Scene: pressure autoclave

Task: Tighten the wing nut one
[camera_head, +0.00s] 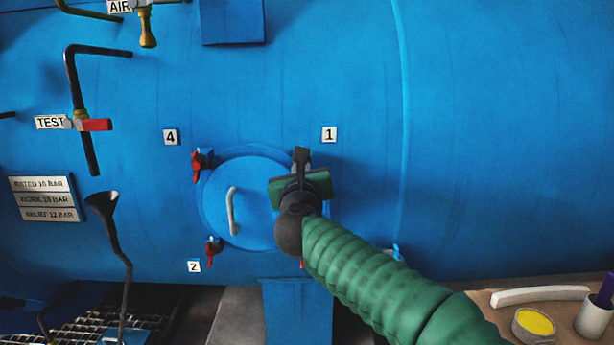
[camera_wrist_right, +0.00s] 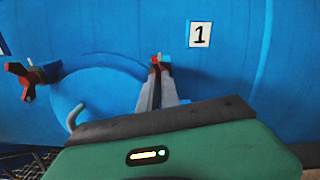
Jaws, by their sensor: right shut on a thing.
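My right gripper (camera_head: 302,157) reaches the upper right edge of the round blue hatch (camera_head: 258,195), just below the label 1 (camera_head: 329,134). In the right wrist view its fingers (camera_wrist_right: 160,68) are shut on wing nut one (camera_wrist_right: 156,60), of which a small red part shows at the fingertips. In the head view the gripper hides this wing nut. How tight the nut is cannot be seen. My left gripper is not in view.
Red wing nuts by the labels 4 (camera_head: 199,163) and 2 (camera_head: 213,249) sit on the hatch's left side. The hatch has a pale handle (camera_head: 232,211). A red-levered test valve (camera_head: 96,125) and black funnel (camera_head: 102,203) are left. A bench with a yellow-filled tin (camera_head: 535,323) is lower right.

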